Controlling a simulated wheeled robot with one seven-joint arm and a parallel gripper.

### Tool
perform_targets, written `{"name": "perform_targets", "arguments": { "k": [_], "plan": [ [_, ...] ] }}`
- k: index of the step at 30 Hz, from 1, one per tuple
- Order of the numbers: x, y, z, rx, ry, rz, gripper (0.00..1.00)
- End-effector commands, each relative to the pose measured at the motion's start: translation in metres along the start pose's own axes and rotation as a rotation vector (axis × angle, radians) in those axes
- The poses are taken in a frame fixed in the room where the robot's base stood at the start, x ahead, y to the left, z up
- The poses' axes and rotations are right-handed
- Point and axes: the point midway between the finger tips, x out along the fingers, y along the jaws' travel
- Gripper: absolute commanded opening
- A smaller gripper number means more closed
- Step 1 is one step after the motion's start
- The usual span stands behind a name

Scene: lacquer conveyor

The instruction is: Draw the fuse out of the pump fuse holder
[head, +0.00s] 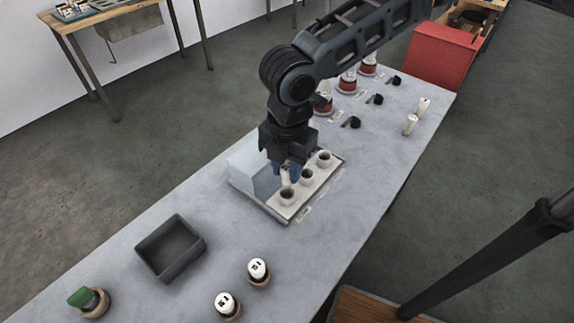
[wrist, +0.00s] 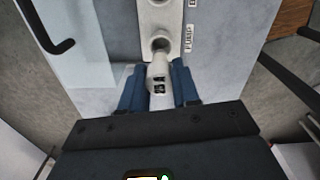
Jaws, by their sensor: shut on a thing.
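My gripper (head: 285,170) is shut on a white fuse with dark print; the fuse (wrist: 158,77) shows between the blue fingers in the wrist view. The fuse holder strip (head: 296,206) is pale with a row of three round sockets. The pump holder (wrist: 160,45), beside a "PUMP" label (wrist: 189,38), is the end socket; it also shows in the head view (head: 287,196). Its dark opening is partly visible. The fuse's far end overlaps the socket's near rim in the wrist view.
A clear cover (head: 243,163) stands up left of the strip. Black knobs (head: 352,122) and red-white parts (head: 347,84) stand beyond.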

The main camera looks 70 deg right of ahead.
Motion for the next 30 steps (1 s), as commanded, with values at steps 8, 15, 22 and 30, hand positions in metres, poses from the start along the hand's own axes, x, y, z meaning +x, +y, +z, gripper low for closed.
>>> {"name": "perform_targets", "arguments": {
  "k": [8, 15, 22, 30],
  "plan": [
    [-0.006, 0.000, 0.000, 0.000, -0.001, 0.001, 0.00],
    [-0.022, 0.001, 0.000, 0.000, 0.000, 0.002, 0.00],
    [-0.030, 0.000, 0.000, 0.000, 0.000, 0.000, 0.00],
    [-0.029, 0.005, -0.003, 0.006, 0.001, 0.001, 0.00]
  ]
}}
